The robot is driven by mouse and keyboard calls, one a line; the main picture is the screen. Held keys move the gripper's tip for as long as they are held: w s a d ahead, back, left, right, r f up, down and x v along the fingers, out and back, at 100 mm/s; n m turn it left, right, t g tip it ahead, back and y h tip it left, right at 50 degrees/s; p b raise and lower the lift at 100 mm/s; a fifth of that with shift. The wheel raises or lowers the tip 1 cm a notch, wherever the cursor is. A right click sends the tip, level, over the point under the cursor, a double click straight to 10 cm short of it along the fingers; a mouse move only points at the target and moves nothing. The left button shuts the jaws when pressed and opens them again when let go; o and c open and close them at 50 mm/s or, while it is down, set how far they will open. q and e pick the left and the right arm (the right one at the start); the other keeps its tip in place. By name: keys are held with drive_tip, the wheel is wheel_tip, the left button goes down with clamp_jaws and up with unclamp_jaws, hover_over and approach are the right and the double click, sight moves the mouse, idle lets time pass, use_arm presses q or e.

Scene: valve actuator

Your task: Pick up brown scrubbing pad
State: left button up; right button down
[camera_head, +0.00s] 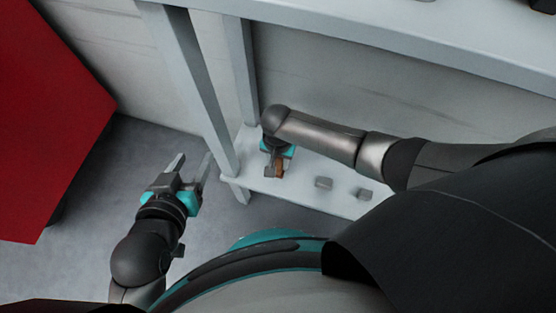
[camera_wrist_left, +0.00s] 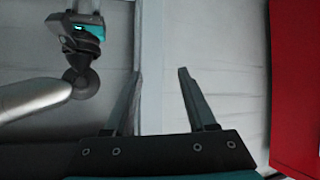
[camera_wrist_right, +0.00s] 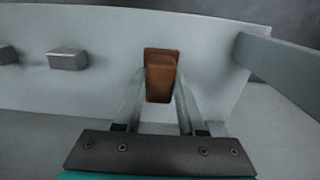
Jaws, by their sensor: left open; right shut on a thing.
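The brown scrubbing pad (camera_wrist_right: 160,80) is between the fingers of my right gripper (camera_wrist_right: 160,95) in the right wrist view, and the fingers are shut on it. In the head view the pad (camera_head: 280,169) shows as a small brown block at the right gripper (camera_head: 273,168), over the low white shelf (camera_head: 315,190). I cannot tell whether the pad still touches the shelf. My left gripper (camera_head: 190,168) is open and empty over the floor, left of the shelf frame. Its spread fingers also show in the left wrist view (camera_wrist_left: 160,95).
Two small grey blocks, one (camera_head: 323,183) nearer the pad and one (camera_head: 364,194) further right, lie on the shelf. A pale upright post (camera_head: 200,85) stands between my grippers. An upper shelf (camera_head: 400,40) spans overhead. A red box (camera_head: 45,110) is at the left.

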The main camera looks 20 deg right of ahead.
sight(278, 161)
wheel_tip(278, 161, up, 5)
drive_tip(key=p, duration=0.3)
drive_tip(key=shift+f, duration=0.2)
drive_tip(key=shift+r+p, duration=0.4)
drive_tip(key=shift+r, duration=0.05)
use_arm(q)
drive_tip(key=s+a+f+g+y, duration=0.3)
drive_tip(key=s+a+g, duration=0.2)
drive_tip(key=a+g, duration=0.1)
drive_tip(key=shift+s+a+n+p, duration=0.15)
drive_tip(key=shift+a+n+p, duration=0.15)
drive_tip(key=shift+a+p, duration=0.2)
use_arm(e)
drive_tip(key=shift+r, duration=0.65)
drive_tip(key=c, duration=1)
unclamp_jaws()
clamp_jaws()
